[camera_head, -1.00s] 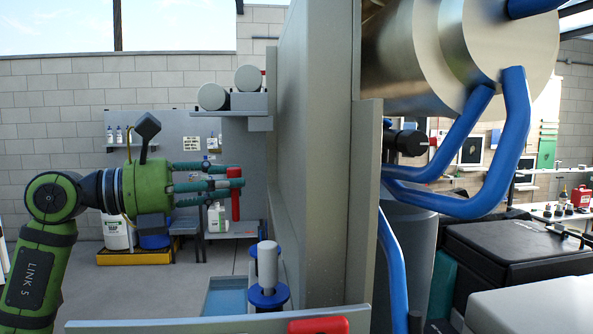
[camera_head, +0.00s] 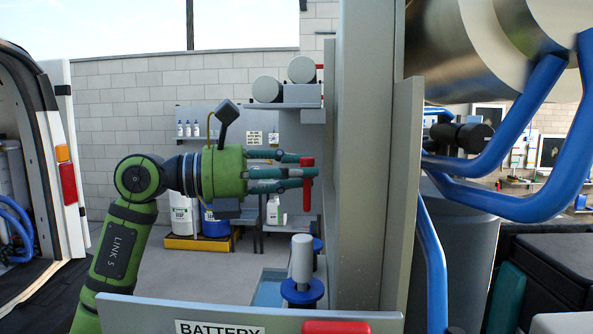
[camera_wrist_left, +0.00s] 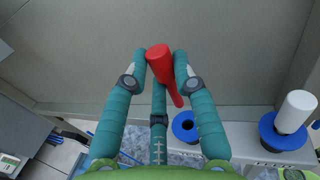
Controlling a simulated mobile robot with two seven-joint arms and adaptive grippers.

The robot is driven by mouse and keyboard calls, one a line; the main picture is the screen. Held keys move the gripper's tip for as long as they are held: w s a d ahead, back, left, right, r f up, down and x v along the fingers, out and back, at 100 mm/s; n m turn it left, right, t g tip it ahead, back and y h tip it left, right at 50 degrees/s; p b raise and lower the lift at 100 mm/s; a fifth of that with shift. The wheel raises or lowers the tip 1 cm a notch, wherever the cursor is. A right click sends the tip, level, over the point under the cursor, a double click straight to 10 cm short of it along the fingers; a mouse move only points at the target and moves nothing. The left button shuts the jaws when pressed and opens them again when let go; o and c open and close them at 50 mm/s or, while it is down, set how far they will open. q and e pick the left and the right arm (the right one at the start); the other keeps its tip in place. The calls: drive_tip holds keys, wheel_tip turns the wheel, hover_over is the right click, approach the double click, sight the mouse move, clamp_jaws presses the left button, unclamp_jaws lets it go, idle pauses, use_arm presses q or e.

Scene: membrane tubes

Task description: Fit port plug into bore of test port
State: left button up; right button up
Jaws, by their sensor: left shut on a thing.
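My left gripper (camera_head: 300,175) is shut on a red, tapered rod, which I take to be the port plug (camera_head: 308,185). In the left wrist view the plug (camera_wrist_left: 160,65) is between the teal fingers, its thick end toward the camera. A blue round collar with a dark hole, apparently the test port, shows in the left wrist view (camera_wrist_left: 178,129), below the fingers and apart from the plug. In the head view only part of a blue collar (camera_head: 317,243) shows behind a white cylinder. My right gripper is not in view.
A white cylinder (camera_head: 302,257) stands in another blue collar (camera_head: 303,293); both show in the left wrist view beside the hollow collar. A tall grey panel (camera_head: 362,150) rises close to the right of my gripper. Blue pipes (camera_head: 500,130) lie beyond it.

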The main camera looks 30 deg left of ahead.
sight(304, 209)
use_arm(q)
drive_tip(key=shift+f+b, duration=0.35)
drive_tip(key=shift+f, duration=0.35)
wheel_tip(304, 209, down, 3)
drive_tip(key=b, duration=0.2)
drive_tip(key=shift+b, duration=0.4)
drive_tip(key=shift+f, duration=0.2)
idle(0.4)
drive_tip(key=shift+f+b, duration=0.25)
drive_tip(key=shift+b, duration=0.1)
drive_tip(key=shift+f+b, duration=0.3)
